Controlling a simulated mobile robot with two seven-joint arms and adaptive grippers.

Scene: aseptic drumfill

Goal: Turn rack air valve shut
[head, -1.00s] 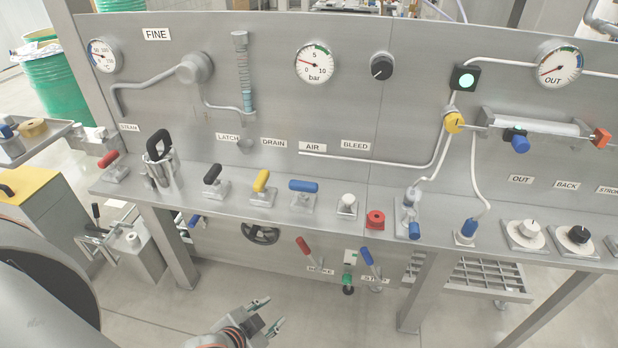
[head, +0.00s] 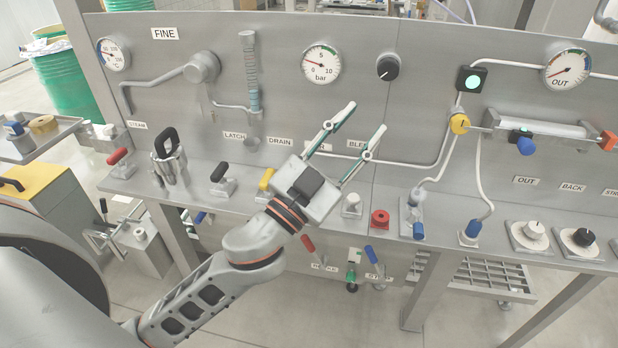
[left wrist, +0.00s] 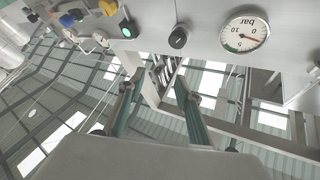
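My left gripper (head: 366,117) is open and empty in front of the rack panel, its two fingers pointing up and right past the AIR and BLEED labels. In the left wrist view the fingers (left wrist: 157,84) are spread with nothing between them. The blue-handled valve below the AIR label (head: 318,146) is hidden behind the gripper's body in the head view. I cannot tell whether they touch. The bar gauge (head: 321,65) stands above and also shows in the left wrist view (left wrist: 245,30). My right gripper is not in view.
A yellow lever (head: 267,179), partly covered by my gripper, and a black lever (head: 219,173) stand left of it on the ledge. A white knob (head: 351,203) and a red button (head: 380,218) are to its right. A black knob (head: 387,67) is on the panel.

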